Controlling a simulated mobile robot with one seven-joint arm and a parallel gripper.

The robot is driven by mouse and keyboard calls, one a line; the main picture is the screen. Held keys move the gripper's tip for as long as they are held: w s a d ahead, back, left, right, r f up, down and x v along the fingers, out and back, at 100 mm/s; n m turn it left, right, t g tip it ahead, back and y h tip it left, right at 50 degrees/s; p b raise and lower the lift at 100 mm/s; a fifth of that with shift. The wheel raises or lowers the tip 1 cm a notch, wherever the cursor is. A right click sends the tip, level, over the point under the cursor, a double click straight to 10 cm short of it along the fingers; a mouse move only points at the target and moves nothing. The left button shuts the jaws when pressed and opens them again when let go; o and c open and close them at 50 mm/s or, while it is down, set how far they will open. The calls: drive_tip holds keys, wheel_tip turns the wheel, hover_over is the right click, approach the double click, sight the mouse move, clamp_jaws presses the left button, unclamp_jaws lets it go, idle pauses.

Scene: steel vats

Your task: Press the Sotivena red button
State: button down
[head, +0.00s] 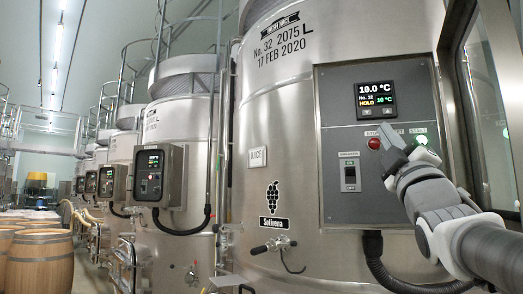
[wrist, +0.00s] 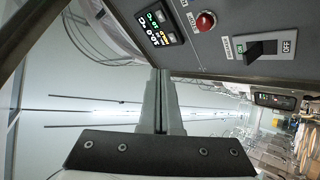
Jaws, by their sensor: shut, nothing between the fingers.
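The red button (head: 374,143) is on the grey control panel (head: 335,100) of the large steel vat with the grape picture and the Sotivena label (head: 274,223). In the wrist view the red button (wrist: 206,21) is a round dome at the top, to the right of the fingertips. My gripper (head: 384,131) is shut and empty. Its fingertips overlap the panel just right of the red button in the head view. In the wrist view the shut fingers (wrist: 160,76) end at the panel's edge, apart from the button. I cannot tell their distance from the panel.
A lit green button (head: 421,139) is right of my fingers. A display (head: 376,99) sits above and a black breaker switch (head: 350,175) below left. A framed glass pane (head: 486,90) stands close on the right. Smaller vats and wooden barrels (head: 40,262) are at left.

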sight(380, 145)
drive_tip(key=w+d+p, duration=0.3)
drive_tip(key=w+p, duration=0.1)
drive_tip(key=w, duration=0.4)
idle(0.4)
drive_tip(key=shift+w, duration=0.15)
idle(1.8)
drive_tip(key=shift+w+d+b, duration=0.2)
drive_tip(key=shift+w+b, duration=0.1)
drive_tip(key=shift+w, duration=0.1)
